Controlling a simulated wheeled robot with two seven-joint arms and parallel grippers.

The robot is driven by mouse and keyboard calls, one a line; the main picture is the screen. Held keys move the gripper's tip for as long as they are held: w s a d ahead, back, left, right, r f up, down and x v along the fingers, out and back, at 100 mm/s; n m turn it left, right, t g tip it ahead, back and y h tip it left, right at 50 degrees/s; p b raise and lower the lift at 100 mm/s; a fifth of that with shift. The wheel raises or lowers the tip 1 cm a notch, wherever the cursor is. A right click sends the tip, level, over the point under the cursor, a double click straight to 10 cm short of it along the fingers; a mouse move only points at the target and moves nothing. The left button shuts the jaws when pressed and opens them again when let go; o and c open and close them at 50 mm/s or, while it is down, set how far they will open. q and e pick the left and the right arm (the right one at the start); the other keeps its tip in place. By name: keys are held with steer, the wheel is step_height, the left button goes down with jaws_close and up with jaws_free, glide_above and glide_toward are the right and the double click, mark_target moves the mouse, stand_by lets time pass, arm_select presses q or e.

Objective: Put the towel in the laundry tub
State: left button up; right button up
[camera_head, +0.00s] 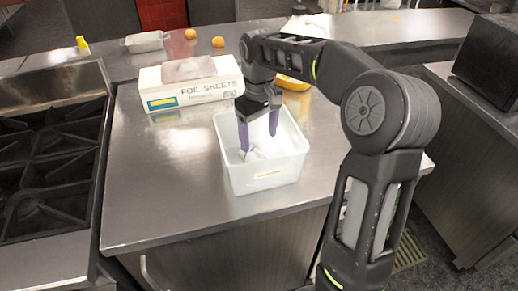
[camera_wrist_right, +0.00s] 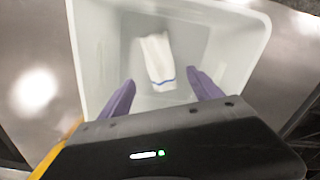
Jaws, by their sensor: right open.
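The laundry tub (camera_head: 266,178) is a white, open-topped plastic bin on the steel counter; its wall also shows in the right wrist view (camera_wrist_right: 92,62). The towel (camera_wrist_right: 157,60), white with a blue stripe, lies inside on the tub's floor. In the head view only a small white part of the towel (camera_head: 255,155) shows between the fingers. My right gripper (camera_head: 258,150) reaches down into the tub with its purple fingers spread, open and empty. In the wrist view the right gripper (camera_wrist_right: 160,90) has the towel beyond its fingertips, apart from both fingers. My left gripper is out of view.
A foil sheets box (camera_head: 190,90) with a clear container (camera_head: 188,69) on top stands behind the tub. A yellow item (camera_head: 292,83) lies behind the tub. A stove (camera_head: 50,150) is at left. The counter's front left is clear.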

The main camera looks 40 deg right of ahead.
step_height(320, 180, up, 5)
steer(key=shift+f+p, duration=0.1)
steer(key=shift+p, duration=0.3)
stand_by(0.4)
